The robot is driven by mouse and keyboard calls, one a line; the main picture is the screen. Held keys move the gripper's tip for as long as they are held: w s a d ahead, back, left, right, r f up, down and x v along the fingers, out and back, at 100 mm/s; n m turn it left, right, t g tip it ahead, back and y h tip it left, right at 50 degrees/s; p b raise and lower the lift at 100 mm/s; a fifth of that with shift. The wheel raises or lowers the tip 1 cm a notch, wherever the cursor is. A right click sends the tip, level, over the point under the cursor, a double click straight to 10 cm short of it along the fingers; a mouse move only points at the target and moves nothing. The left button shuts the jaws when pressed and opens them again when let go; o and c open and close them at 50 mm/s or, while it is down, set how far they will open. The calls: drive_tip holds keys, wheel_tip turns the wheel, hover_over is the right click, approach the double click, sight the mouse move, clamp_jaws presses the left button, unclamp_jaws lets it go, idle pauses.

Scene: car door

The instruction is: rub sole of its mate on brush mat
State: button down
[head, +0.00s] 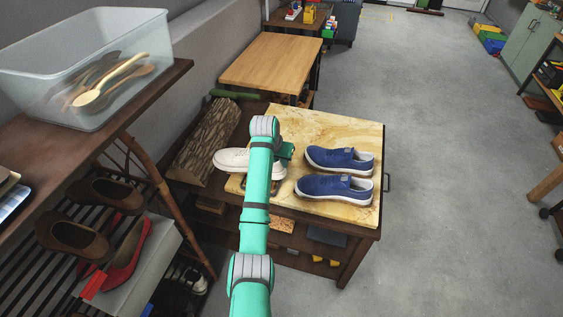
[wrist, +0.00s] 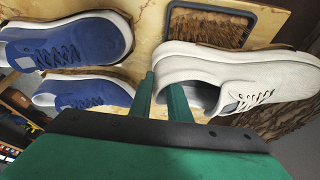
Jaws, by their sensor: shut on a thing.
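The white shoe (head: 232,160) lies roughly level at the left side of the marbled board, toe to the left. It also shows in the wrist view (wrist: 245,75). My gripper (wrist: 162,86) is shut on the wall of its heel opening; in the head view my arm hides most of the gripper (head: 285,151). The brush mat (wrist: 208,26), brown bristles in a dark frame, shows beside the shoe in the wrist view. I cannot tell whether the sole touches the bristles.
Two blue shoes (head: 338,160) (head: 335,188) stand on the marbled board (head: 310,125), right of my gripper. A bark-covered log piece (head: 208,140) lies left. A rack at left holds a clear bin (head: 95,65) and shoes.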

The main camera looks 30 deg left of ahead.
drive_tip(key=shift+w+d, duration=0.65)
drive_tip(key=shift+d, duration=2.15)
drive_tip(key=shift+s+a+f, duration=0.1)
drive_tip(key=shift+s+a, duration=0.15)
drive_tip(key=shift+a, duration=0.75)
drive_tip(key=shift+s+a+r, duration=0.1)
drive_tip(key=shift+s+a, duration=0.1)
drive_tip(key=shift+a, duration=0.8)
drive_tip(key=shift+s+a+f, duration=0.1)
drive_tip(key=shift+s+a, duration=0.15)
drive_tip(key=shift+a, duration=0.75)
